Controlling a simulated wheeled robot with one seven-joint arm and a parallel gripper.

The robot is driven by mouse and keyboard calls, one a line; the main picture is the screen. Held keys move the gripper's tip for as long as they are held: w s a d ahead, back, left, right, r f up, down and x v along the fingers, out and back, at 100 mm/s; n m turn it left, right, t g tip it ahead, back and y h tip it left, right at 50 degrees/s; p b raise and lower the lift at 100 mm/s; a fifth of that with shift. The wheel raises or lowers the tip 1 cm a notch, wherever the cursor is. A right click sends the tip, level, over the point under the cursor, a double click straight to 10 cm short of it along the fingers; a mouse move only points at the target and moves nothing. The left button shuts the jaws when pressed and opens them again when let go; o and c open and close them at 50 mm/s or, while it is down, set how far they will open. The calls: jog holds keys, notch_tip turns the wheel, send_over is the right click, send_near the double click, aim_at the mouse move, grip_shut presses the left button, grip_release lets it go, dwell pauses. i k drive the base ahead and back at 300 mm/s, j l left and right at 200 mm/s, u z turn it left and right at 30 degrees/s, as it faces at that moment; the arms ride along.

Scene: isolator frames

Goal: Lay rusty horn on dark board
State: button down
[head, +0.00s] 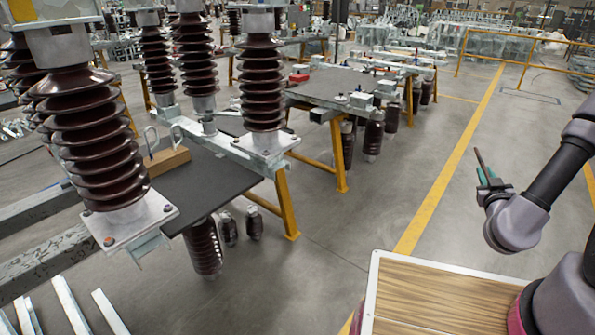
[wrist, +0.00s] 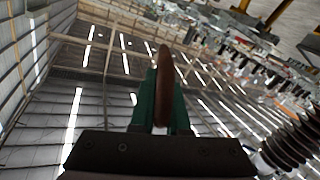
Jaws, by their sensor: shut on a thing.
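The rusty horn (wrist: 164,75) is a slim brown piece, upright between the green fingers of my gripper (wrist: 163,105) in the wrist view. My gripper (head: 487,180) is shut on it. In the head view the horn (head: 481,158) shows as a thin dark sliver pointing up, held in the air over the floor at the right. The dark board (head: 205,187) is a flat dark grey top on yellow legs at the left, well apart from my gripper. Tall brown insulators hide parts of it.
Brown ribbed insulators (head: 85,135) on metal plates stand around the board. A wooden block (head: 168,161) and metal hooks (head: 152,140) are at its left. Another dark-topped table (head: 330,84) stands behind. A wood-topped surface (head: 430,298) is near me. Grey floor between is clear.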

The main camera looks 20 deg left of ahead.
aim_at(206, 192)
jog(key=i+l+z, duration=0.15)
jog(key=i, duration=0.45)
jog(key=i+u, duration=0.25)
jog(key=u, duration=0.15)
jog(key=i+l+u, duration=0.2)
jog(key=u, duration=0.15)
jog(key=i+l+u, duration=0.2)
jog(key=u, duration=0.2)
jog(key=i, duration=0.05)
